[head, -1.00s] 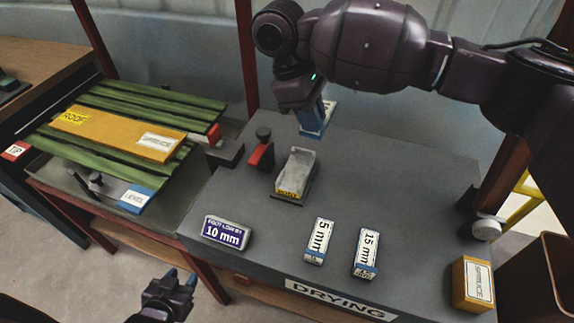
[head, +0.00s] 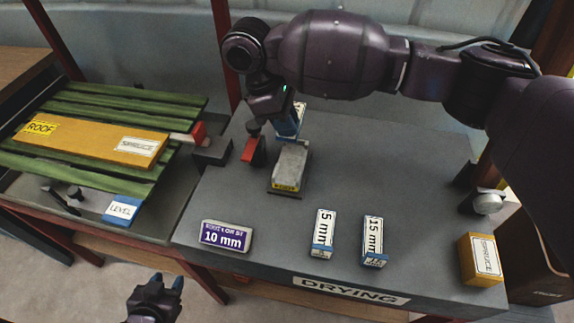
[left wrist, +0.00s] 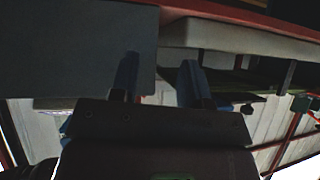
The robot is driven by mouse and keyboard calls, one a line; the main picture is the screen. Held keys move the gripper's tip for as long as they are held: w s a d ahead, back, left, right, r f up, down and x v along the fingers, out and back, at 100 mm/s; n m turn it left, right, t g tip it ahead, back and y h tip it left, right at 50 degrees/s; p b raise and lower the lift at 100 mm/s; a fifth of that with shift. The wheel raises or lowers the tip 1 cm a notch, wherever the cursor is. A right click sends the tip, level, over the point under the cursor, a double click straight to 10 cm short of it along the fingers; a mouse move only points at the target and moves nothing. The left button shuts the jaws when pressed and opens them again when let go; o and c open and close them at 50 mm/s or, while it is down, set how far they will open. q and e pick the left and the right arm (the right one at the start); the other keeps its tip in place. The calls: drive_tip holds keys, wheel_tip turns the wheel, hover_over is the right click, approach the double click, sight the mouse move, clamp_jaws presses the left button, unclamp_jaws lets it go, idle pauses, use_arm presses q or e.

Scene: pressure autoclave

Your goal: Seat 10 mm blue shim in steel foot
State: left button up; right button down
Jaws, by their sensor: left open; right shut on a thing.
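My right gripper (head: 276,112) is shut on a blue shim (head: 289,123) with a white label face, held upright above the back of the grey table. The shim's number is hidden. The steel foot (head: 291,165) is a grey block with a yellow label, on a dark base just in front of the held shim. I cannot tell whether the shim touches the foot. My left gripper (head: 160,287) is open and empty in front of the table; its fingers also show in the left wrist view (left wrist: 158,80).
A purple 10 mm sign (head: 226,236), a 5 mm shim (head: 323,233) and a 15 mm shim (head: 374,241) stand toward the table's front. A red clamp (head: 253,150) is left of the foot. A spruce block (head: 481,260) stands at right. An orange roof board (head: 92,139) lies on green slats.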

wheel_tip(320, 180, down, 13)
drive_tip(key=shift+b, duration=1.25)
drive_tip(key=shift+f, duration=0.4)
use_arm(q)
drive_tip(key=shift+w+d+f, duration=0.1)
drive_tip(key=shift+w+f, duration=0.15)
drive_tip(key=shift+w, duration=0.2)
drive_tip(key=shift+w+d+f, duration=0.1)
drive_tip(key=shift+w+f, duration=0.1)
drive_tip(key=shift+w, duration=0.2)
use_arm(e)
drive_tip(key=shift+f, duration=0.1)
drive_tip(key=c, duration=1.2)
unclamp_jaws()
use_arm(q)
drive_tip(key=shift+s+a+f, duration=0.1)
drive_tip(key=shift+s+f, duration=0.2)
drive_tip(key=shift+s, duration=0.1)
use_arm(e)
drive_tip(key=shift+o, duration=0.2)
use_arm(q)
drive_tip(key=shift+s, duration=0.1)
